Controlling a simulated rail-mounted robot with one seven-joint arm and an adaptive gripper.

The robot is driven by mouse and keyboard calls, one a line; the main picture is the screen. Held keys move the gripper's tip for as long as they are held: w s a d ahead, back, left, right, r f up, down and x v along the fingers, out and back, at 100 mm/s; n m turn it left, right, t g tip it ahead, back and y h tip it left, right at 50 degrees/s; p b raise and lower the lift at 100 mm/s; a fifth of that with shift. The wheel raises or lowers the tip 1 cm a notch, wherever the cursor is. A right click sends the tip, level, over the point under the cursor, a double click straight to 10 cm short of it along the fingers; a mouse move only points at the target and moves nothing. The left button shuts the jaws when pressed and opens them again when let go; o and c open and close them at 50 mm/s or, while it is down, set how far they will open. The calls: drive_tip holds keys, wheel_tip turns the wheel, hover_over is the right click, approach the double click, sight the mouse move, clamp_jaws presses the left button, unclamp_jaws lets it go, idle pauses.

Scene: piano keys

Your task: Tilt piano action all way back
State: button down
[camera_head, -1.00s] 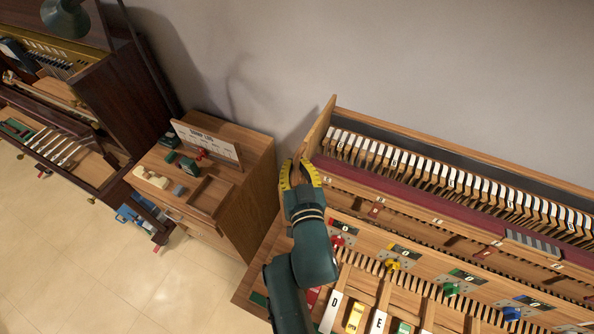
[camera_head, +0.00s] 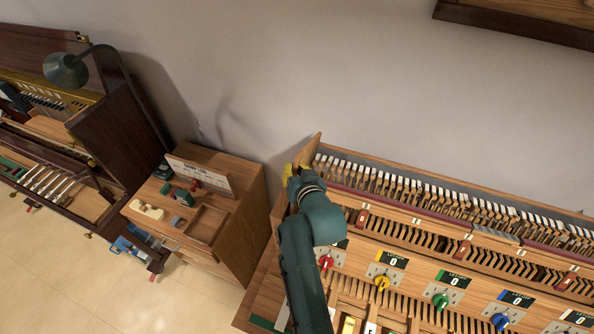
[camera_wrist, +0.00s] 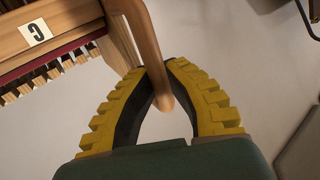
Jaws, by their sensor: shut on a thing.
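The piano action (camera_head: 440,200) is a long wooden assembly with rows of white-tipped hammers, seen in the head view at the right. Its left end has a wooden side piece (camera_head: 311,150) rising above the hammer row. My gripper (camera_head: 297,172) is at that left end, with its yellow fingers partly hidden by my wrist. In the wrist view my gripper (camera_wrist: 161,85) has its ridged yellow fingers closed around a slim, rounded wooden bar (camera_wrist: 150,48). The bar runs up toward the action, where a tag (camera_wrist: 36,32) and red felt show. The action leans toward the wall.
Colored knobs (camera_head: 383,283) with small displays line the front panel. A wooden cabinet (camera_head: 240,215) with small parts on top stands just left of the piano. A dark piano (camera_head: 110,130) with a lamp (camera_head: 66,70) is farther left. The wall is close behind.

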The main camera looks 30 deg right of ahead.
drive_tip(key=shift+w+d+r, duration=0.1)
drive_tip(key=shift+d+r, duration=0.1)
drive_tip(key=shift+r, duration=0.2)
drive_tip(key=c, duration=1.2)
unclamp_jaws()
drive_tip(key=shift+d, duration=0.1)
drive_tip(key=shift+o, duration=0.8)
drive_tip(key=shift+f, duration=0.25)
drive_tip(key=v, duration=1.2)
